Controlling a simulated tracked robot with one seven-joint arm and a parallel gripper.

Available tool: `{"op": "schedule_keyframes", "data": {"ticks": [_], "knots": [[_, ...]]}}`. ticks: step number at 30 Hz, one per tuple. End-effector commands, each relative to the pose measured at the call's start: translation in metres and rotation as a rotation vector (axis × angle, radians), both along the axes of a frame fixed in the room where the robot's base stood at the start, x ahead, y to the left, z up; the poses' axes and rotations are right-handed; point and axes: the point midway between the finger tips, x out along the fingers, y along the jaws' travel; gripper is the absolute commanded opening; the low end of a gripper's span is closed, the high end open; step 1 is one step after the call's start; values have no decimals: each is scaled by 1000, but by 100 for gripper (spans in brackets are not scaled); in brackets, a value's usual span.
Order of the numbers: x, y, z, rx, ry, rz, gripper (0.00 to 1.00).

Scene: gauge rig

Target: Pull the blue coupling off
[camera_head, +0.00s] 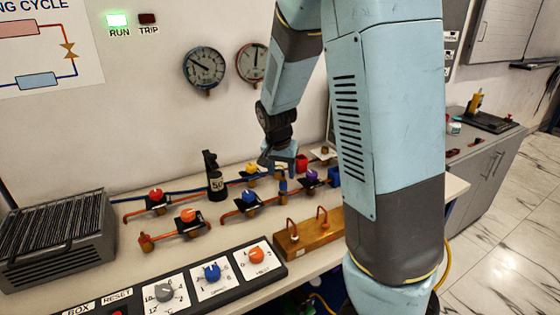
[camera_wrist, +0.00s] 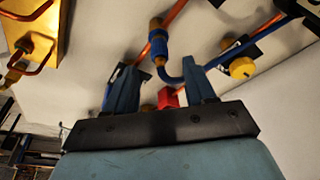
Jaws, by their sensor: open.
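The blue coupling (camera_wrist: 158,43) sits around a pipe joint, with brass fittings at its ends, a copper pipe running up from it and a blue hose curving away to the right. In the head view the coupling (camera_head: 283,187) is a small upright blue piece on the bench rig. My gripper (camera_head: 281,164) hangs above and near it. In the wrist view my gripper (camera_wrist: 160,72) is open, its two blue-grey fingers apart with nothing held between them. The coupling appears just beyond the fingertips, roughly centred between them, and I see no contact.
Valves with a yellow knob (camera_wrist: 242,68), a purple knob (camera_head: 312,175) and a blue knob (camera_head: 249,197) stand close around. A brass block with copper loops (camera_head: 309,237) lies in front. A black weight marked 50 (camera_head: 216,184) stands left.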

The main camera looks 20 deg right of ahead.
Motion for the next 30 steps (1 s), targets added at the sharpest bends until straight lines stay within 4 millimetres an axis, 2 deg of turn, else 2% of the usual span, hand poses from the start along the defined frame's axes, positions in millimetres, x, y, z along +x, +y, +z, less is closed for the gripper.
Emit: {"op": "schedule_keyframes", "data": {"ticks": [6,12,18,27,30], "knots": [[6,-6,-32,-1,3,-2,54],[11,-9,-53,-2,2,-1,54],[14,-10,-62,0,1,0,54],[14,-10,-63,0,0,0,54],[14,-11,-63,-1,1,0,45]]}}
